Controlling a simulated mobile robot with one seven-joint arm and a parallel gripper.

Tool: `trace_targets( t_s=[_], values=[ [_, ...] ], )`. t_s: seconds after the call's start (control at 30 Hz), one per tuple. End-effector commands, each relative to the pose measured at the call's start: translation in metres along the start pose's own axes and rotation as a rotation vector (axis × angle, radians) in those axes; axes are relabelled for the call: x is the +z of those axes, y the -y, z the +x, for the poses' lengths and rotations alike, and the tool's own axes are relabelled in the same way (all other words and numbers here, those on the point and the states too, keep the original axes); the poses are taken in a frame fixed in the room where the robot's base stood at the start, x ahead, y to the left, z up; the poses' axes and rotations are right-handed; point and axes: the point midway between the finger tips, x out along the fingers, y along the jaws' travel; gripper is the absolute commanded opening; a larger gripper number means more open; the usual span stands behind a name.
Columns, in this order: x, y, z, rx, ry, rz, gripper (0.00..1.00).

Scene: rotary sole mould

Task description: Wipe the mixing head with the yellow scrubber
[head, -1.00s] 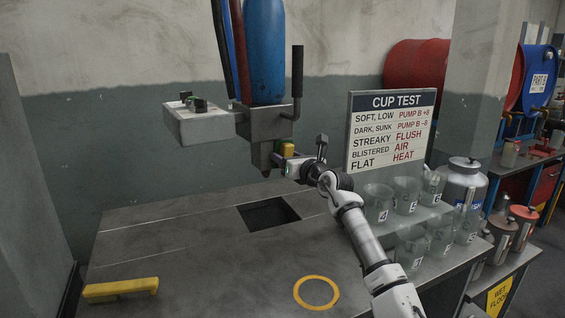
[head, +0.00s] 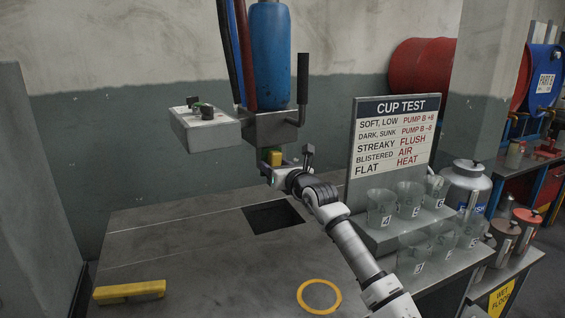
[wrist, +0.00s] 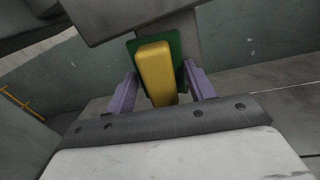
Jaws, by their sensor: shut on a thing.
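The yellow scrubber (wrist: 155,72) with a green pad (wrist: 177,55) is between the two fingers of my gripper (wrist: 158,88), which is shut on it. In the head view the scrubber (head: 276,158) shows as a small yellow patch just under the mixing head (head: 268,127), a grey block below a blue cylinder. My gripper (head: 272,165) is up against the lower part of the head and hides its nozzle. In the wrist view the green side faces a grey part of the head; I cannot tell whether they touch.
Below the head is a dark square opening (head: 272,216) in the grey bench. A yellow bar (head: 130,292) lies at the bench's left and a yellow ring (head: 319,296) at its front. Numbered clear cups (head: 381,207) stand right, by the CUP TEST board (head: 393,140).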

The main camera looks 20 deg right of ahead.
Motion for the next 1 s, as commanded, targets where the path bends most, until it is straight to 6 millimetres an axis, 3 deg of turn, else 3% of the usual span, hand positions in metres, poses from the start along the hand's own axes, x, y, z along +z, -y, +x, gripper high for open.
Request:
trace_targets(
  t_s=[0.2,0.57,1.0],
  values=[
    [-0.001,-0.014,0.001,0.001,0.001,0.001,0.36],
    [-0.003,-0.014,-0.001,0.001,0.001,0.001,0.36],
    [-0.004,-0.013,-0.044,0.0,0.002,0.002,0.36]
  ],
)
